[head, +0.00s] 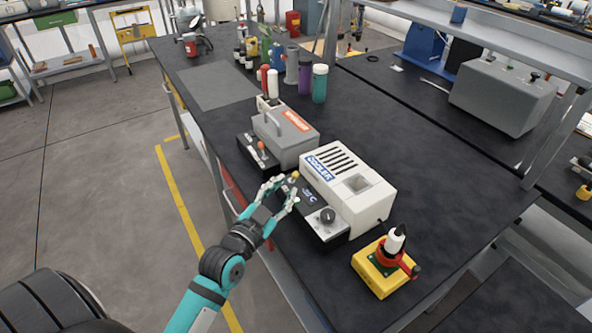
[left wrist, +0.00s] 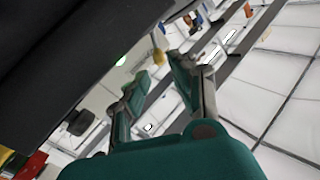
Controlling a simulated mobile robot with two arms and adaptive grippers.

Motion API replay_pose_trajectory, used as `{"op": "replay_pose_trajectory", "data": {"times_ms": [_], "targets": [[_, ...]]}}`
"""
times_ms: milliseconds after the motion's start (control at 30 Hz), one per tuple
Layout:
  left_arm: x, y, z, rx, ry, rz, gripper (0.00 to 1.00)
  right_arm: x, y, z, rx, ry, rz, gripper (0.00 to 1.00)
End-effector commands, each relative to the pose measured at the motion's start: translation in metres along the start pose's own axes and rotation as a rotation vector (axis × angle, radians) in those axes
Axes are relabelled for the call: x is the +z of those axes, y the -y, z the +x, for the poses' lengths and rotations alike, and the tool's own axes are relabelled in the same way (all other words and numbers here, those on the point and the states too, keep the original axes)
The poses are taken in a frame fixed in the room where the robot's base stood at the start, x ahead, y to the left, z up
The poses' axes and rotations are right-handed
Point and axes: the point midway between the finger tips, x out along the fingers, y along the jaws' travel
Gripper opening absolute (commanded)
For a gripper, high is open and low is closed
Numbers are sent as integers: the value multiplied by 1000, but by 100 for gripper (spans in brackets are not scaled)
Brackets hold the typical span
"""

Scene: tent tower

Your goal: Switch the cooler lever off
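The cooler (head: 372,205) is a white box with a blue label and top vents, on the black bench. Its low black front panel (head: 311,203) has a temperature display and a round dark knob (head: 328,215). The cooler lever (head: 295,175) has a yellow tip at the panel's far end; the tip also shows in the left wrist view (left wrist: 158,56). My left gripper (head: 285,187) is open and empty over the panel, its fingertips close to the lever tip. In the left wrist view its fingers (left wrist: 158,75) are apart, with the tip just beyond them. I cannot tell whether they touch it. My right gripper is out of view.
A grey heater-like box (head: 287,139) with an orange label and an orange-tipped lever (head: 261,146) stands behind the cooler. A yellow box with a red-and-white switch (head: 384,267) stands in front. Bottles (head: 320,83) stand farther back. The floor left of the bench is clear.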

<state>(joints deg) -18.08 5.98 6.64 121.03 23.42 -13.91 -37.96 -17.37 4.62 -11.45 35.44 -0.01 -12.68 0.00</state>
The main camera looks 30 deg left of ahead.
Motion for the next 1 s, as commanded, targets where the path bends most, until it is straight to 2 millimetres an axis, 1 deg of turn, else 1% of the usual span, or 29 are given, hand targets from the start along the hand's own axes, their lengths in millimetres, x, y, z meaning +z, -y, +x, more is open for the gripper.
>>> {"op": "replay_pose_trajectory", "data": {"times_ms": [33,100,200,300,467,733,767,933,1000], "targets": [[-3,1,12,0,-3,-1,25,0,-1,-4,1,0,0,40],[-2,1,26,0,-2,-2,25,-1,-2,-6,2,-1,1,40],[-2,0,42,1,-1,-2,25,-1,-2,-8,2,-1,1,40],[-1,0,54,1,0,-2,25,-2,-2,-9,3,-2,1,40],[0,0,63,1,0,0,25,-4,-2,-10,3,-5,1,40],[0,0,64,1,0,0,25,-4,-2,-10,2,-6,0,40],[0,0,64,1,0,0,22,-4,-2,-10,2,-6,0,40],[0,0,64,1,0,0,0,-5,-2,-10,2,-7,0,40],[0,-1,64,2,0,-1,0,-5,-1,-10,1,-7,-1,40]]}}
